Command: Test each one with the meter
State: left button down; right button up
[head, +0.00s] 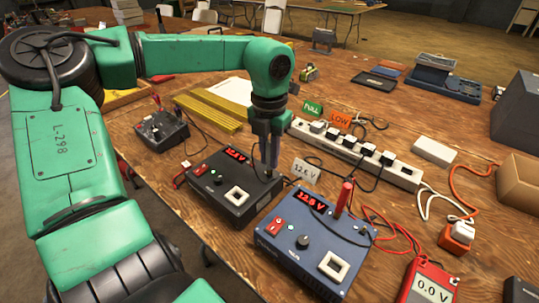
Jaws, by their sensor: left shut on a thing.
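My left gripper (272,166) points down at the right rear edge of a black charger (236,188) with a lit red display. Its fingers are shut on a thin dark item that they mostly hide, so I cannot tell what it is. To the right is a blue charger (315,243) whose red display seems to read 12.8 V. A red probe (345,197) stands upright at its back right corner. The red meter (429,285) at the lower right reads 0.0 V. A card (305,171) marked 12.6 V stands between the chargers. My right gripper is out of view.
A third charger (161,131) stands at the left. A white power strip (355,153) with several plugs runs behind. A green FULL sign (313,109) and an orange LOW sign (340,120) stand beyond it. Loose cables and an orange plug block (456,237) lie at the right.

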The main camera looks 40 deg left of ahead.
aim_at(269, 142)
pick_arm(q)
jog(key=shift+f, duration=0.3)
dwell(0.5)
jog(key=shift+c, duration=2)
grip_release()
jog(key=shift+r, duration=0.15)
notch_tip(269, 142, up, 8)
jog(key=p, duration=0.5)
jog(key=shift+f, duration=0.35)
